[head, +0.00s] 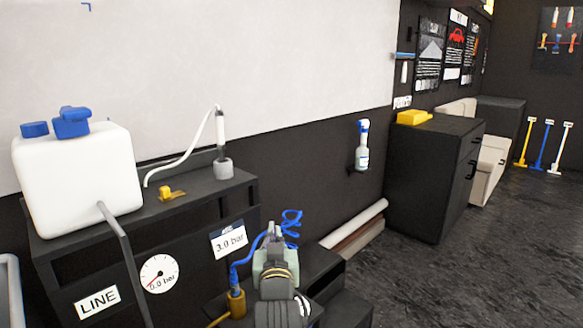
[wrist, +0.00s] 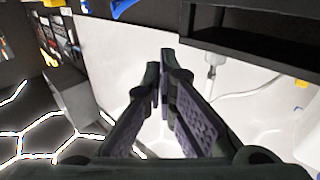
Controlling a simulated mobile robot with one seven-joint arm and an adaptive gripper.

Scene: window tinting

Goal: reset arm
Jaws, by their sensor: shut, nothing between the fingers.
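My gripper (head: 274,232) shows at the lower middle of the head view, at the end of my arm. It is in front of the black cabinet's right side. In the wrist view my gripper (wrist: 159,66) has its two dark fingers with the tips close together, shut, with nothing held between them. From the head view the fingertips are small and partly hidden by the wrist.
A black cabinet (head: 90,268) at left carries a white tank (head: 78,180), a wand in a grey holder (head: 222,168) and a yellow valve (head: 172,193). A blue coiled hose (head: 291,222) is beside my gripper. A spray bottle (head: 362,148) hangs on the wall. Floor at right is clear.

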